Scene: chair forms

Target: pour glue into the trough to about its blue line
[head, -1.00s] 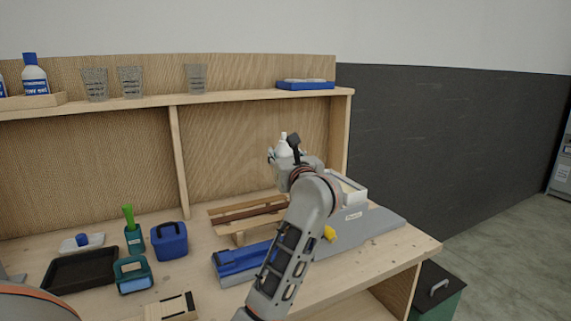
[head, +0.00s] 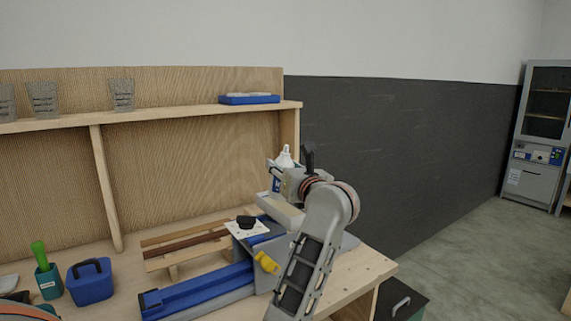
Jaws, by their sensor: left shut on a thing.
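My left gripper (head: 279,170) is shut on a white glue bottle (head: 285,158) with a blue label. The bottle is roughly upright, nozzle up, and the gripper and wrist hide much of it. A pale open box that looks like the trough (head: 280,211) stands on the bench just below and behind the gripper, partly hidden by my arm. Its blue line and any glue inside cannot be made out. My right gripper is not in view.
A blue clamp-like tool (head: 195,291) with a yellow handle (head: 266,262) lies in front. A white plate with a black knob (head: 246,222) and wooden slats (head: 185,245) are near the trough. A blue caddy (head: 89,282) and green-handled pot (head: 47,281) stand left. The shelf holds cups (head: 122,95).

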